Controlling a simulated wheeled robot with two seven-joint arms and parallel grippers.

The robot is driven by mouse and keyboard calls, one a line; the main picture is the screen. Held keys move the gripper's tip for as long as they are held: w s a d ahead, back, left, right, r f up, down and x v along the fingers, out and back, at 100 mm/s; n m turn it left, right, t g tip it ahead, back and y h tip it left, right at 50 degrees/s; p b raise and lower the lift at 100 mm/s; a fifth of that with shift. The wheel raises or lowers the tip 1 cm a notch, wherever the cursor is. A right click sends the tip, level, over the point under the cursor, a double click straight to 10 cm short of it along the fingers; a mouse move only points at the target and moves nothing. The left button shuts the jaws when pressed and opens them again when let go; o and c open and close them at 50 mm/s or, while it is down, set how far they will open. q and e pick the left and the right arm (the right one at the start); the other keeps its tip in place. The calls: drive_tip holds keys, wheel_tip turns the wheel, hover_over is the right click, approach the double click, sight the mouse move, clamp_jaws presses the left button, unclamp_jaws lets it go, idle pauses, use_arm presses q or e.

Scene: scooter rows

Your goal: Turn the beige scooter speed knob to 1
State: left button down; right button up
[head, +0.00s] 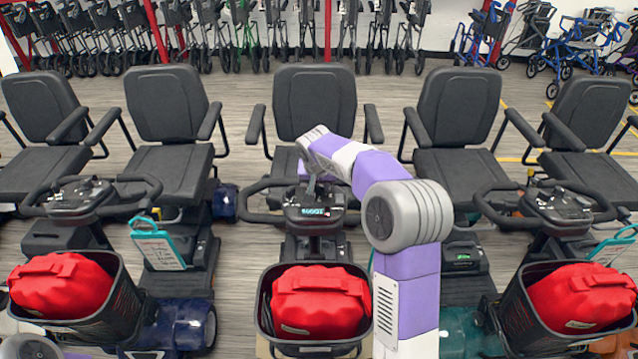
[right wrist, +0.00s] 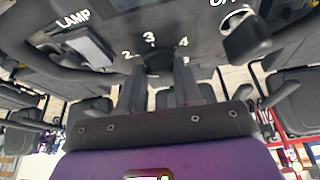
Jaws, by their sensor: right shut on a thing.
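The middle scooter's control console (head: 314,207) faces me in the head view, with handlebars on both sides and a small lit display. Slivers of beige body show beside its basket. My right gripper (head: 316,186) reaches down onto this console from behind. In the right wrist view its two dark fingers (right wrist: 158,72) are shut on the dark speed knob (right wrist: 156,58), just below the printed 3. The numbers 2, 3 and 4 show around the knob; 1 is not visible. I cannot tell where the knob points. My left gripper is not in view.
A black basket (head: 264,322) with a red bag (head: 320,302) is in front of the console. Similar scooters stand close on both sides, with black seats behind. In the right wrist view, a LAMP switch (right wrist: 88,46) and another dark control (right wrist: 246,38) flank the knob.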

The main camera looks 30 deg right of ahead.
drive_tip(key=n+y+p, duration=0.1)
drive_tip(key=n+t+p, duration=0.1)
drive_tip(key=n, duration=0.1)
drive_tip(key=shift+s+d+r+y+p, duration=0.1)
drive_tip(key=shift+d+r+y+p, duration=0.1)
drive_tip(key=shift+y+p, duration=0.2)
drive_tip(key=n+y+p, duration=0.1)
drive_tip(key=n+p, duration=0.1)
drive_tip(key=shift+d+n, duration=0.15)
drive_tip(key=shift+n, duration=0.25)
drive_tip(key=shift+d+f+n+y+p, duration=0.15)
drive_tip(key=shift+n+y+p, duration=0.6)
drive_tip(key=shift+n, duration=0.45)
drive_tip(key=shift+n+y+p, duration=0.5)
drive_tip(key=shift+n+y, duration=0.35)
drive_tip(key=shift+n, duration=0.65)
drive_tip(key=shift+f+g, duration=0.1)
drive_tip(key=shift+g, duration=0.2)
drive_tip(key=o, duration=1)
drive_tip(key=shift+o, duration=0.2)
